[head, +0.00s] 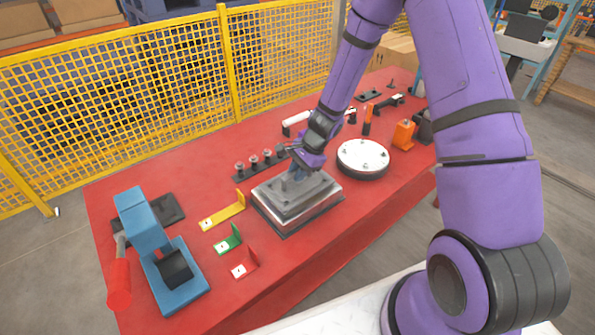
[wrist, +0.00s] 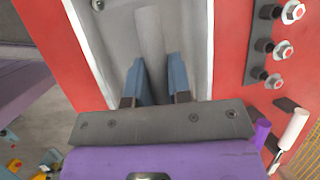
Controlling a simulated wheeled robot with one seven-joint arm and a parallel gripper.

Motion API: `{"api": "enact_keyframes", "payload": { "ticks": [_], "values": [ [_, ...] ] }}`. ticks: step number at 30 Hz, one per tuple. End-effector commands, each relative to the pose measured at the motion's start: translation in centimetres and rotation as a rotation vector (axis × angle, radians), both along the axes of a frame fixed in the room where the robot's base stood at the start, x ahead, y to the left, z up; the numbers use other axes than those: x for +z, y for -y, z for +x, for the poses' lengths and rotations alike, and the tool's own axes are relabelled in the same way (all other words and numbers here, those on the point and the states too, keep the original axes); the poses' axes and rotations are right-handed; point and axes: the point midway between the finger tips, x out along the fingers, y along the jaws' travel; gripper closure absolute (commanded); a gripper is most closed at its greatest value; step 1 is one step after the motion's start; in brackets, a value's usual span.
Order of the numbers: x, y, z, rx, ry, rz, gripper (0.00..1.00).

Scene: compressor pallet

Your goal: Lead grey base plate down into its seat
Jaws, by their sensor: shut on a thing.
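The grey base plate (head: 316,191) is a stepped rectangular block with a raised rib in its middle. It lies level at or just over its seat (head: 285,230), a light-walled rectangular holder with a dark foot on the red table. My gripper (head: 297,173) comes down from above and is shut on the rib. In the wrist view, the two blue-grey fingers (wrist: 158,70) stand on either side of the rib of the plate (wrist: 118,35), with pale seat edges (wrist: 207,55) left and right. I cannot tell whether the plate touches the seat floor.
A round white-topped disc (head: 363,155) stands close on the right. Yellow (head: 224,214), green (head: 229,241) and red (head: 244,265) brackets lie on the left. Several studs on a dark rail (head: 258,168) stand behind. A blue press (head: 160,250) stands at the table's left end.

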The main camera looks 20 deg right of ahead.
Motion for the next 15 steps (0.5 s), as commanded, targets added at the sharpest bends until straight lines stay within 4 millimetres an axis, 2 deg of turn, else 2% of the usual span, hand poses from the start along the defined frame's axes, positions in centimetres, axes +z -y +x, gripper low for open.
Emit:
{"api": "enact_keyframes", "payload": {
  "ticks": [15],
  "values": [
    [-0.81,0.0,0.02,-0.001,0.0,0.0,1.0]
  ]
}}
